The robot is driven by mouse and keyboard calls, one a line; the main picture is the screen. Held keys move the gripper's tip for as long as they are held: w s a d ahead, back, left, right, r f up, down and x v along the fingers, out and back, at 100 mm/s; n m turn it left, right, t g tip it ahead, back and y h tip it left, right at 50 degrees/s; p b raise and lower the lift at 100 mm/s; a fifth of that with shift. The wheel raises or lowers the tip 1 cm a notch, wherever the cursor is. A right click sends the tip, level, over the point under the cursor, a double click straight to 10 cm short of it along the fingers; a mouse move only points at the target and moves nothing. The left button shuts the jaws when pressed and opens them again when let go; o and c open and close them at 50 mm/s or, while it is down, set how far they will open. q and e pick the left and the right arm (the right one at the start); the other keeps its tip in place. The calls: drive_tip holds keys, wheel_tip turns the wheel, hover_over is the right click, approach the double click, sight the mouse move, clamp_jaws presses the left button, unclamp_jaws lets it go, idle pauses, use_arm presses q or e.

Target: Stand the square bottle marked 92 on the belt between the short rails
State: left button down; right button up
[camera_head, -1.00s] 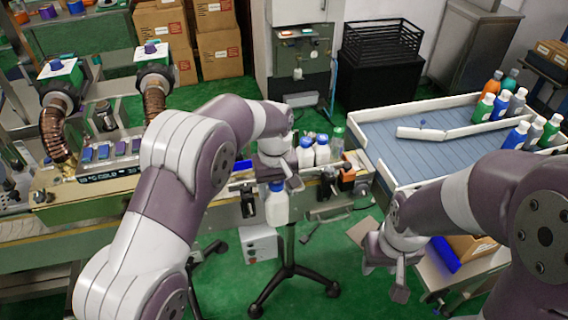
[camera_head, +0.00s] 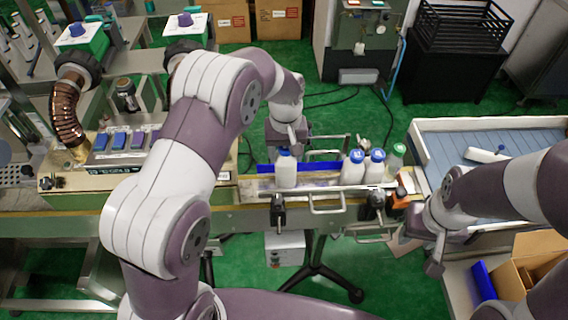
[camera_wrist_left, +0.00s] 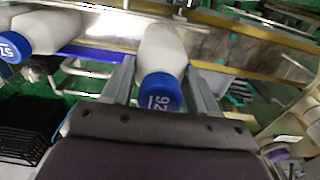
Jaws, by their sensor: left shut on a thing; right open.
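The white bottle marked 92 (camera_wrist_left: 163,48) has a blue cap, with the number readable in the left wrist view. My left gripper (camera_head: 286,146) is shut on it near the cap. In the head view the held bottle (camera_head: 286,172) is upright over the belt (camera_head: 260,186), its base at belt level; I cannot tell whether it touches. A blue strip (camera_head: 318,168) runs behind it and a metal rail (camera_head: 330,191) in front. My right gripper (camera_head: 434,262) is open and empty, low at the right, clear of the belt.
Two blue-capped white bottles (camera_head: 353,168) (camera_head: 374,167) and a green-capped bottle (camera_head: 397,160) stand right of the held one. The machine with blue buttons (camera_head: 119,140) lies left. A white-rimmed tray (camera_head: 440,124) and a cardboard box (camera_head: 535,258) are at the right.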

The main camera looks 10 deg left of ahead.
sight(277, 153)
use_arm(q)
drive_tip(key=shift+w+a+f, duration=0.25)
drive_tip(key=shift+a+f, duration=0.25)
drive_tip(key=shift+a, duration=0.1)
drive_tip(key=shift+w+a+f, duration=0.2)
drive_tip(key=shift+a+f, duration=0.25)
drive_tip(key=shift+a, duration=0.1)
wheel_tip(277, 153, down, 4)
drive_tip(key=shift+s+r+p, duration=0.1)
drive_tip(key=shift+r+p, duration=0.05)
drive_tip(key=shift+p, duration=0.75)
drive_tip(key=shift+f, duration=0.4)
drive_tip(key=shift+c, duration=1.5)
unclamp_jaws()
drive_tip(key=shift+r, duration=0.1)
use_arm(e)
drive_tip(key=shift+w+r, duration=0.45)
drive_tip(key=shift+r, duration=0.4)
